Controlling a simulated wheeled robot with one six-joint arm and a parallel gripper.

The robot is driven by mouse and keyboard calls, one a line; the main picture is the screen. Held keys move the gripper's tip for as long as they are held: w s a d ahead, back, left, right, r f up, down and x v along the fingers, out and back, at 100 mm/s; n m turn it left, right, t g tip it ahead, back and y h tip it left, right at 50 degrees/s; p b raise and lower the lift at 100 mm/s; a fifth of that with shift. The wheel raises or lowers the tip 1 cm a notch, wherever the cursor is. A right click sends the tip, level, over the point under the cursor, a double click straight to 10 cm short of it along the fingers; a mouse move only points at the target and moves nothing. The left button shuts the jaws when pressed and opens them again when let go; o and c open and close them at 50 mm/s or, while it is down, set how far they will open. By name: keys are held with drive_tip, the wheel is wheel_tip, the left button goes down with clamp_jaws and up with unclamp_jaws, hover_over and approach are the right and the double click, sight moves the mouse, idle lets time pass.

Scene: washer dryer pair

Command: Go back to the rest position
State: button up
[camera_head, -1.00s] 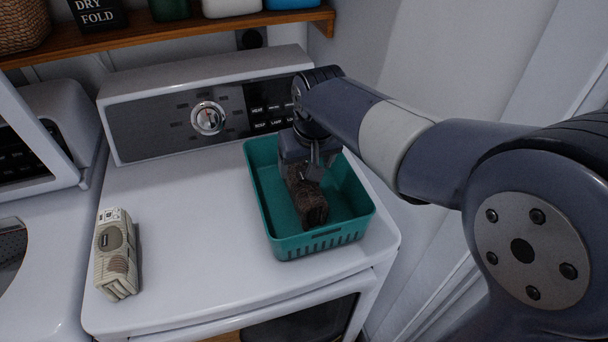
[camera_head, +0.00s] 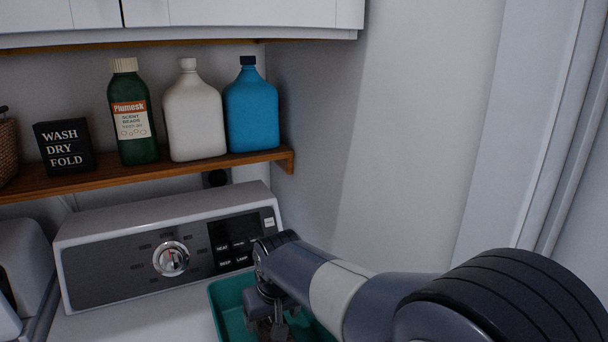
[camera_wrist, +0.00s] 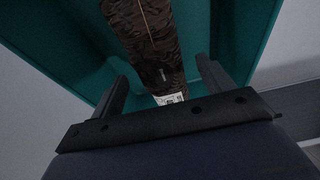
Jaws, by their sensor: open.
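My gripper (camera_head: 275,328) is at the teal basket (camera_head: 228,308) on top of the white machine, at the bottom of the head view. In the wrist view my gripper (camera_wrist: 163,70) is open, its two fingers spread apart. A dark brown patterned item (camera_wrist: 155,38) with a small white label lies in the teal basket (camera_wrist: 70,45), ahead of and between the fingers. It appears loose; whether a finger touches it I cannot tell. In the head view my arm and the lower picture edge hide most of the basket.
The machine's control panel (camera_head: 140,263) with a round knob stands behind the basket. Above it a wooden shelf (camera_head: 200,172) holds a green bottle (camera_head: 133,115), a white bottle (camera_head: 193,115), a blue bottle (camera_head: 252,108) and a black sign (camera_head: 64,147). A wall is at right.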

sight(271, 318)
drive_tip(key=x, duration=0.6)
drive_tip(key=shift+f, duration=0.3)
drive_tip(key=shift+w+r, duration=0.1)
drive_tip(key=shift+r, duration=1.25)
